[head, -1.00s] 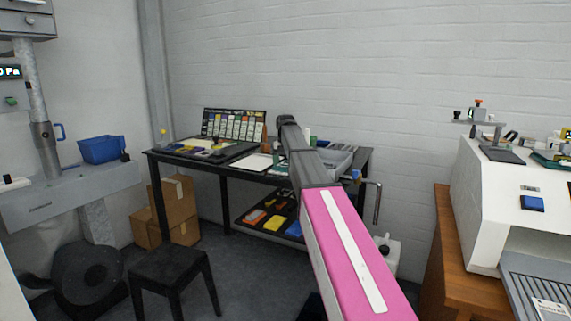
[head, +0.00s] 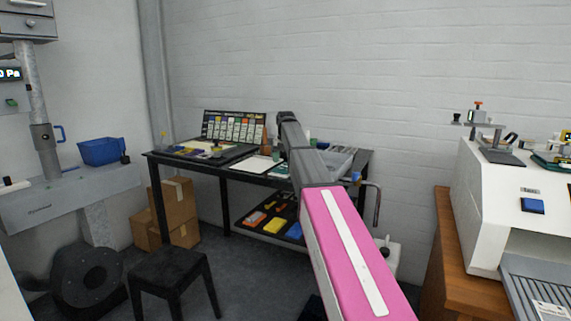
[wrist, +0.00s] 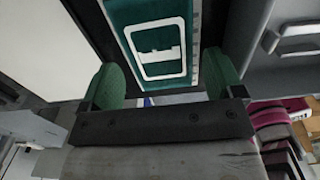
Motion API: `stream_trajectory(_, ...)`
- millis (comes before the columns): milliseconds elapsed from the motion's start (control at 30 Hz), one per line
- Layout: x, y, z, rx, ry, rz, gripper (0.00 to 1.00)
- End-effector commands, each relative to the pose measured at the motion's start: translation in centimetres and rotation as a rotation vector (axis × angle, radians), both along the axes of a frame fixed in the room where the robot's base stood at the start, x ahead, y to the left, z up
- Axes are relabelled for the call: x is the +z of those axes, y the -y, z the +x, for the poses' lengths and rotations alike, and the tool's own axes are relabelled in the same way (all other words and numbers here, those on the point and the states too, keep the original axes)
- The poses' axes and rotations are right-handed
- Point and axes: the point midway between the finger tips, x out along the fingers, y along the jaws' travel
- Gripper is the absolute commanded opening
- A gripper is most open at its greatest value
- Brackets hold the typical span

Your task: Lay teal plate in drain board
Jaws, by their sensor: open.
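In the wrist view, the teal plate (wrist: 158,28) with white printed lines lies ahead of my gripper (wrist: 163,75), on a dark surface. The two green fingers are open, one on each side of the plate's near end. I cannot tell whether they touch it. In the head view, my arm hides much of the bench's right part, and a small teal patch (head: 276,155) shows just left of the arm. A grey tray (head: 340,160) stands right of the arm, also at the right of the wrist view (wrist: 297,65); I cannot tell whether it is the drain board.
The black bench (head: 185,165) stands against the white brick wall, with a sample chart (head: 235,126) and a white sheet (head: 252,163). A lower shelf holds coloured items. A black stool (head: 172,270) stands in front. A white machine (head: 490,205) is on the right.

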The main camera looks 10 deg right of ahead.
Motion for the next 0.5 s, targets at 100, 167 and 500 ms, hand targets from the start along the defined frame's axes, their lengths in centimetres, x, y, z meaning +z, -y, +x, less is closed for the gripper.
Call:
stream_trajectory(100,0.5,0.0,0.03,0.0,0.0,0.0,0.87)
stream_trajectory(167,0.6,0.0,0.01,0.0,0.0,0.0,0.87)
stream_trajectory(500,0.6,0.0,-0.01,0.0,0.0,0.0,1.0)
